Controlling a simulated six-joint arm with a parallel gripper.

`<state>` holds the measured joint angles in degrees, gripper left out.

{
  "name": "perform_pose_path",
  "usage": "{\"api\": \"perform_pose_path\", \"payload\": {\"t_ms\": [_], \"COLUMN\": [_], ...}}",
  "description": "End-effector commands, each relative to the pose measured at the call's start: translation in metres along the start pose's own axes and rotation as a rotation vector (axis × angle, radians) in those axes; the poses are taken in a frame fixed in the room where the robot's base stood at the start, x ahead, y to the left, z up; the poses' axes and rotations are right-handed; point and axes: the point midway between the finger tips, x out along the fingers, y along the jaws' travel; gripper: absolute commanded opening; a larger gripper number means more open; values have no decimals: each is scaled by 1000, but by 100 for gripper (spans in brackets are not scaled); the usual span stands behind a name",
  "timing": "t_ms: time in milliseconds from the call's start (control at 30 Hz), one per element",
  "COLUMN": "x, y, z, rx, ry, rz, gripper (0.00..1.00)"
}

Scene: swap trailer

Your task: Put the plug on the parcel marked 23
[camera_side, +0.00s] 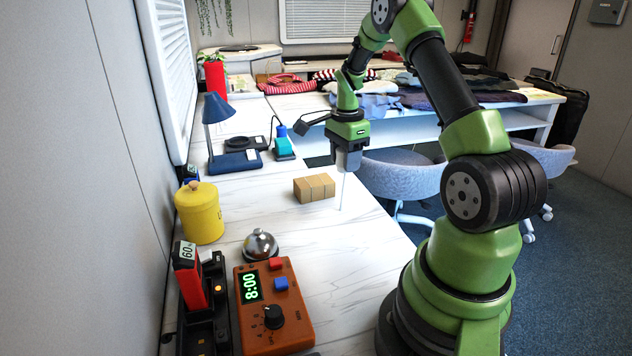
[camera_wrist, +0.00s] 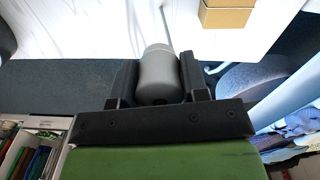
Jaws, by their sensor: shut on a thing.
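My gripper (camera_side: 349,160) is shut on a grey cylindrical piece (camera_wrist: 159,73) with a thin pale rod extending from its end. In the side view the rod points down over the white table. I cannot tell whether its tip touches the table. I cannot be sure this piece is the plug. Part of a brown parcel also shows in the wrist view (camera_wrist: 226,17). No number is readable on the parcels.
A bell (camera_side: 260,245), an orange timer box (camera_side: 272,305), a black rack (camera_side: 207,325) and a yellow canister (camera_side: 199,212) stand nearer the camera.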

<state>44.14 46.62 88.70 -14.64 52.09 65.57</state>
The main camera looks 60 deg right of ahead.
Motion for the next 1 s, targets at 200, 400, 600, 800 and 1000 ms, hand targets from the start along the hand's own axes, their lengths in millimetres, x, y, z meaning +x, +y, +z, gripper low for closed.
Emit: {"api": "perform_pose_path", "payload": {"t_ms": [200, 400, 600, 800, 1000], "x": [-12, -25, -34, -24, 14], "y": [-49, -78, -91, -93, -93], "z": [4, 13, 21, 24, 25], "rx": [34, 82, 120, 132, 134], "ry": [8, 5, -4, -9, -10], "rz": [-2, -7, -14, -11, -11], "gripper": [18, 18, 18, 18, 18]}}
